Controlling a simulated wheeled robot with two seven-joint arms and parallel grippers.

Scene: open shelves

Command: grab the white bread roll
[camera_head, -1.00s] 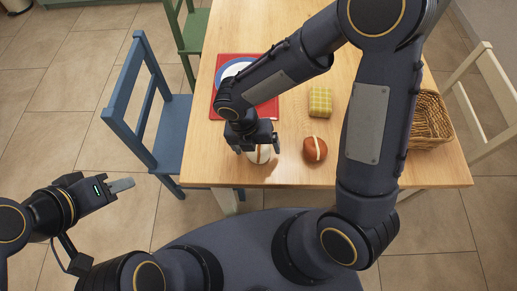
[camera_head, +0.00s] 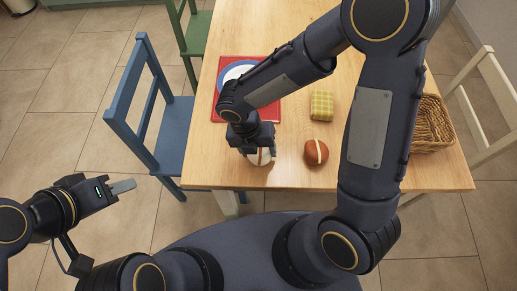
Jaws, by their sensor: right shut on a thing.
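The white bread roll (camera_head: 260,160) lies near the front edge of the wooden table. My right gripper (camera_head: 259,152) points down over it and is shut on it. The fingers and part of my arm hide the roll's upper side. I cannot tell whether the roll is touching the table. My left gripper (camera_head: 123,187) is off to the left, over the floor and away from the table. Its finger gap does not show clearly.
A brown roll with a pale stripe (camera_head: 316,152) lies just right of the white roll. Behind it is a yellow checked block (camera_head: 321,105). A wicker basket (camera_head: 433,125) stands at the right. A blue-rimmed plate (camera_head: 238,71) rests on a red mat (camera_head: 268,112). A blue chair (camera_head: 170,128) stands at the left.

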